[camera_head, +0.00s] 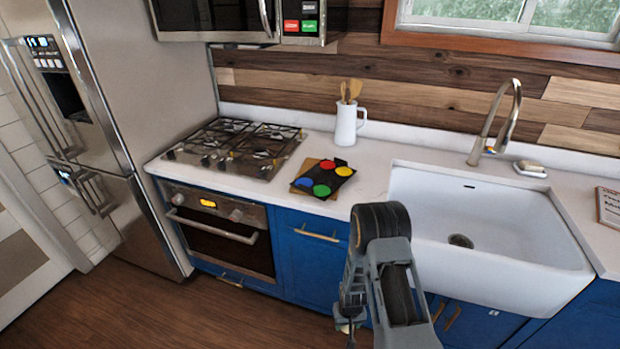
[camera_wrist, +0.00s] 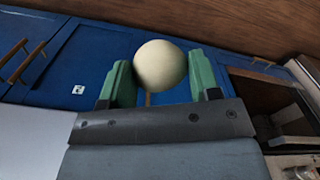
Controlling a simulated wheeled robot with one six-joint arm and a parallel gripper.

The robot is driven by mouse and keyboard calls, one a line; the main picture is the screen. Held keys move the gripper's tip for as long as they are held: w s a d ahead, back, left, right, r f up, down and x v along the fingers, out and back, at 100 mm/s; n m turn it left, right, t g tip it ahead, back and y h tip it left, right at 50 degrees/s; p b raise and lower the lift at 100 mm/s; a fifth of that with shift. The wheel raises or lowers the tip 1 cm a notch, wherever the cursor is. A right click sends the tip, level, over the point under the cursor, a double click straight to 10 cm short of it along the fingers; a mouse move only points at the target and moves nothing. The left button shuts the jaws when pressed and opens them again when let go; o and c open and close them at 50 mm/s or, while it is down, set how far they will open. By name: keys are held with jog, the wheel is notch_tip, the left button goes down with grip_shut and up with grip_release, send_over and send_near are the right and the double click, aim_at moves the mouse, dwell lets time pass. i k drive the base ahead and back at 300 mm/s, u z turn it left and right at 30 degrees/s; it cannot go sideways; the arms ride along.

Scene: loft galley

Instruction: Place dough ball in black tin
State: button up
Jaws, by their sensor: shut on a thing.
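A pale cream dough ball (camera_wrist: 160,66) sits between the two green fingers of my gripper (camera_wrist: 158,80) in the wrist view. The gripper is shut on it, with a finger touching each side. In the head view my arm hangs in front of the blue cabinets, and the ball is not clearly visible there. The black tin (camera_head: 325,177) lies flat on the counter, between the stove and the sink. The gripper is apart from the tin, below counter height.
A wooden board (camera_head: 312,163) lies under the tin. A gas hob (camera_head: 235,147) is to its left. A white jug (camera_head: 346,126) with wooden utensils stands behind it. A white sink (camera_head: 480,220) with a tall tap (camera_head: 510,105) is to the right. Floor is clear at left.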

aim_at(328, 167)
jog(key=u, duration=2)
jog(key=i, duration=1.65)
jog(key=z, duration=1.8)
